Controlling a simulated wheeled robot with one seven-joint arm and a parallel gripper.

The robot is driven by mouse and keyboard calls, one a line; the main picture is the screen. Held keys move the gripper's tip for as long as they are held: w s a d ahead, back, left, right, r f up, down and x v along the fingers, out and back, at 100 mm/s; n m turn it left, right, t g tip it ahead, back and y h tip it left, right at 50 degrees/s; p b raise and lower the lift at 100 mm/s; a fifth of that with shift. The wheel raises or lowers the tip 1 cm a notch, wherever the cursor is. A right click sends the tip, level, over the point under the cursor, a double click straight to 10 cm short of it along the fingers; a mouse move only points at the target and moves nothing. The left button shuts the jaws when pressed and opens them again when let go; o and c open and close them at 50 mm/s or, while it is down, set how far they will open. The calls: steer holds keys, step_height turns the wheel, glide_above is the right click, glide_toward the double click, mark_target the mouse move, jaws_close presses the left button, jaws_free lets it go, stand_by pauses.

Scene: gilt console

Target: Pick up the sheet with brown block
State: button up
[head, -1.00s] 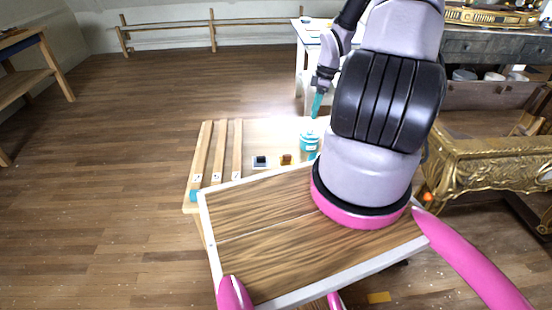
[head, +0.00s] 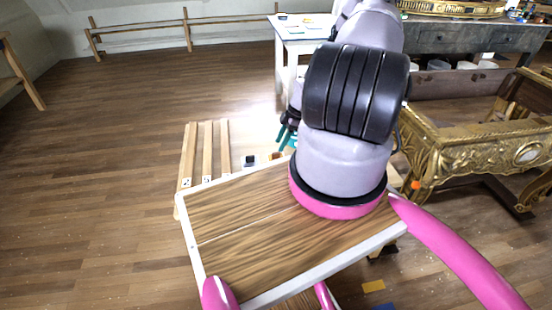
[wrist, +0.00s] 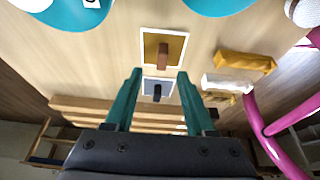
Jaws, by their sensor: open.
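The sheet with brown block shows in the wrist view as a white-edged, golden-brown square (wrist: 176,43) with a brown block (wrist: 162,58) standing on it. In the head view its block (head: 275,155) is only partly visible beside my arm. My gripper (wrist: 159,74) has two teal fingers, spread apart with nothing between them. It hovers over the table, and the brown block lies just beyond the fingertips in the wrist view. My gripper also shows in the head view (head: 287,137), partly hidden by my arm.
A similar sheet with a dark block (wrist: 157,91) lies close by, between the fingers in the wrist view. Teal round objects (wrist: 75,14) stand at the top. Yellow and white pieces (wrist: 245,62) lie at right. Wooden slats (head: 207,150) lie at the table's left.

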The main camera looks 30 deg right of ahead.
mark_target(278, 153)
steer(key=x, duration=0.4)
steer(key=shift+s+f, duration=0.15)
steer(key=shift+f, duration=0.2)
jaws_close()
step_height(278, 153, up, 10)
stand_by(0.3)
